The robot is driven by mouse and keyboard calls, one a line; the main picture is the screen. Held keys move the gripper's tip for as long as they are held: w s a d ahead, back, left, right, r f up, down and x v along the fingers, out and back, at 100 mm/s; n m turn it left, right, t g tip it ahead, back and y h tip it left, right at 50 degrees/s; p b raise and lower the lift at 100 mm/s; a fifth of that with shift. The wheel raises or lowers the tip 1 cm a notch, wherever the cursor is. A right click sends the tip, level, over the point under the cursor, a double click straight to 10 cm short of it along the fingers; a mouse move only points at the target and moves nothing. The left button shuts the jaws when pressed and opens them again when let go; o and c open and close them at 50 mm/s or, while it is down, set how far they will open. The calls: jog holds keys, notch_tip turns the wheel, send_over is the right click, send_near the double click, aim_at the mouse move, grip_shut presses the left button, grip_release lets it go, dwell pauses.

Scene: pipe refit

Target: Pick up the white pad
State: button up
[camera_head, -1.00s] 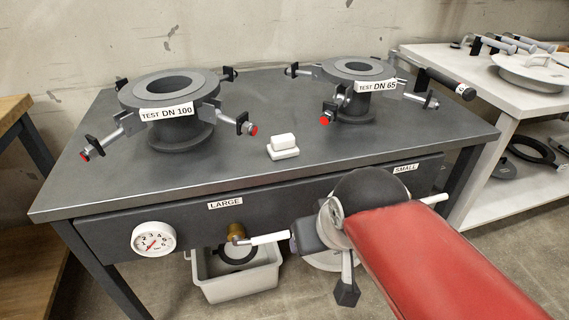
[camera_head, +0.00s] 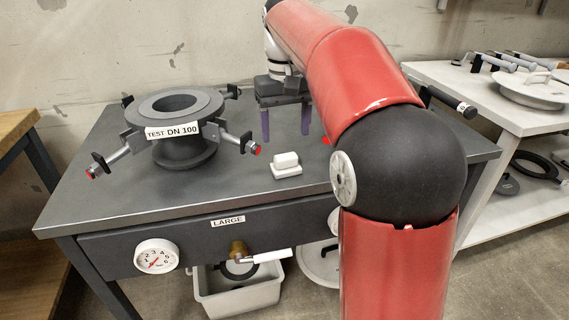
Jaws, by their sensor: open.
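The white pad (camera_head: 286,165) lies on the dark grey table (camera_head: 240,195), a little right of the DN 100 fixture. It is a small white block on a wider white base. My gripper (camera_head: 285,138) hangs behind and above the pad, its two purple fingers pointing down. The fingers are apart with nothing between them. My red arm comes over from the right and hides the DN 65 fixture almost wholly.
The DN 100 flange fixture (camera_head: 178,112) with its clamp bolts stands left of the pad. A gauge (camera_head: 157,256) and a valve handle (camera_head: 271,256) sit on the table's front. A white shelf (camera_head: 500,105) with tools is at right. The table's front left is clear.

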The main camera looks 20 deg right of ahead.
aim_at(285, 155)
jog(key=f, duration=0.5)
jog(key=f+b, duration=0.1)
jog(key=f, duration=0.1)
jog(key=shift+s+a+f, duration=0.15)
jog(key=shift+s+f, duration=0.05)
jog(key=shift+s, duration=0.1)
jog(key=c, duration=0.8)
jog(key=shift+r, duration=0.15)
